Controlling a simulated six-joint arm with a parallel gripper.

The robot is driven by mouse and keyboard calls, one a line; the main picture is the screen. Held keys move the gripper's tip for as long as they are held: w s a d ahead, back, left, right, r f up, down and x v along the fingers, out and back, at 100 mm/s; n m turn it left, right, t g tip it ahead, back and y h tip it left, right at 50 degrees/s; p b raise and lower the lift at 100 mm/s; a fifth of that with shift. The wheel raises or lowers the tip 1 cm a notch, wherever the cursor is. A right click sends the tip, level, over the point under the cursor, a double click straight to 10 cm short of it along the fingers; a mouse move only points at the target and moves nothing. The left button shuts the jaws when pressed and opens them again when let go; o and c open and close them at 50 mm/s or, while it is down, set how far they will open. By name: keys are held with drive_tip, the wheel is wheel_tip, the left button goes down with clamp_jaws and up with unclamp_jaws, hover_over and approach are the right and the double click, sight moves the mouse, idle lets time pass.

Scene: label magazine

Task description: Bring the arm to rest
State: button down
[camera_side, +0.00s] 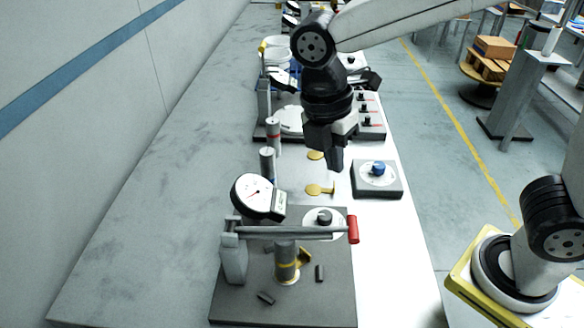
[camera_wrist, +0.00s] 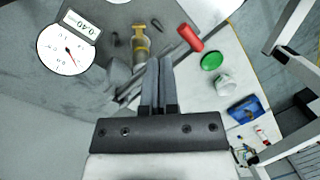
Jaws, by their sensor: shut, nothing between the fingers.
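My gripper (camera_side: 335,165) is shut and empty. In the side view it hangs fingers-down from my arm, above the bench between the near fixture and the fixture further back. In the wrist view the two fingers (camera_wrist: 159,65) lie close together with nothing between them. The near fixture is a dark base plate (camera_side: 235,305) with a crossbar lever ending in a red handle (camera_side: 353,230). A dial gauge (camera_side: 258,193) and a yellow-banded cylinder (camera_side: 286,262) with a brass piece stand at it. The wrist view also shows the gauge (camera_wrist: 67,50) and red handle (camera_wrist: 190,37).
Brass tags (camera_side: 320,189) lie on the bench near a box with a blue knob (camera_side: 377,168). A second fixture with red-marked knobs stands behind. The wrist view shows a green disc (camera_wrist: 212,60), white jar (camera_wrist: 225,83) and blue tray (camera_wrist: 246,108). The bench's left side is clear.

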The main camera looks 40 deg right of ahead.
drive_tip(key=d+f+m+t+y, duration=0.1)
drive_tip(key=d+f+m+t, duration=0.3)
drive_tip(key=d+f+m, duration=0.9)
drive_tip(key=d+m, duration=0.1)
drive_tip(key=m, duration=0.5)
drive_tip(key=shift+s+m, duration=0.25)
drive_tip(key=shift+m, duration=0.15)
